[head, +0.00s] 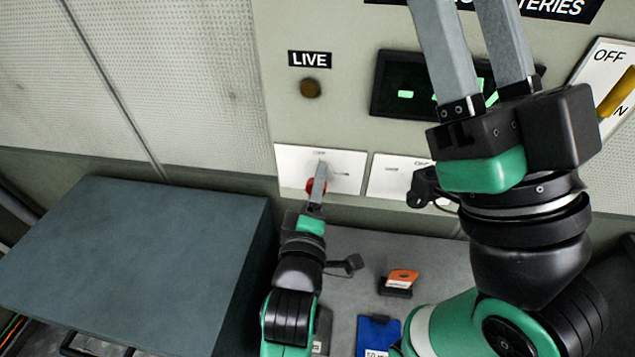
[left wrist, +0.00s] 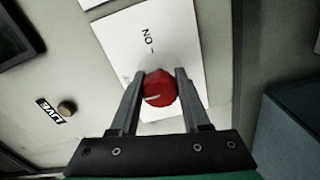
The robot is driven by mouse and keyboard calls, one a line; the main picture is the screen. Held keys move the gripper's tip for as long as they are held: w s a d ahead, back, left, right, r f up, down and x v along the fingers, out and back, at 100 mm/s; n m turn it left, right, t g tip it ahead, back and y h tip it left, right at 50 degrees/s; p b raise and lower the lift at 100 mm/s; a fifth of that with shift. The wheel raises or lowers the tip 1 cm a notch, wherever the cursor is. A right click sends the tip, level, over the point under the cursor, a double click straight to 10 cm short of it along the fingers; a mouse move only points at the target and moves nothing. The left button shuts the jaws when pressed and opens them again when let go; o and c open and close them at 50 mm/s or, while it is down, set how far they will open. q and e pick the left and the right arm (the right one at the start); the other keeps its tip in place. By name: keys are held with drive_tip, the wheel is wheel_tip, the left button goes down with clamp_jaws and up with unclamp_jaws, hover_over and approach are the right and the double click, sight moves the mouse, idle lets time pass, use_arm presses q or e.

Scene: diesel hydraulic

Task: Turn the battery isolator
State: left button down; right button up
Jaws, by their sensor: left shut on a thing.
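The battery isolator is a red rotary knob (head: 311,187) on a white plate (head: 348,181) low on the panel. The knob also shows in the left wrist view (left wrist: 159,89), between the finger ends. My left gripper (head: 319,178) is shut on the knob, with a finger on each side of it. An ON marking is readable on the plate in the left wrist view. In the head view the fingers hide part of the knob. My right gripper (head: 466,10) is large in the foreground with a gap between its fingers; their tips are beyond the top edge.
A LIVE label (head: 309,59) and a dark round lamp (head: 310,88) are above the plate. A dark display (head: 395,85) and a yellow OFF/ON lever (head: 617,94) are to the right. A blue-grey box (head: 130,255) stands at left. An orange-and-black item (head: 401,281) lies below the panel.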

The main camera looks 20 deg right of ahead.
idle(0.3)
use_arm(q)
drive_tip(key=shift+c, duration=1.9)
unclamp_jaws()
drive_tip(key=shift+s+a, duration=0.1)
drive_tip(key=v, duration=1.1)
drive_tip(key=shift+b, duration=0.4)
drive_tip(key=shift+s+a, duration=0.1)
drive_tip(key=shift+s, duration=0.05)
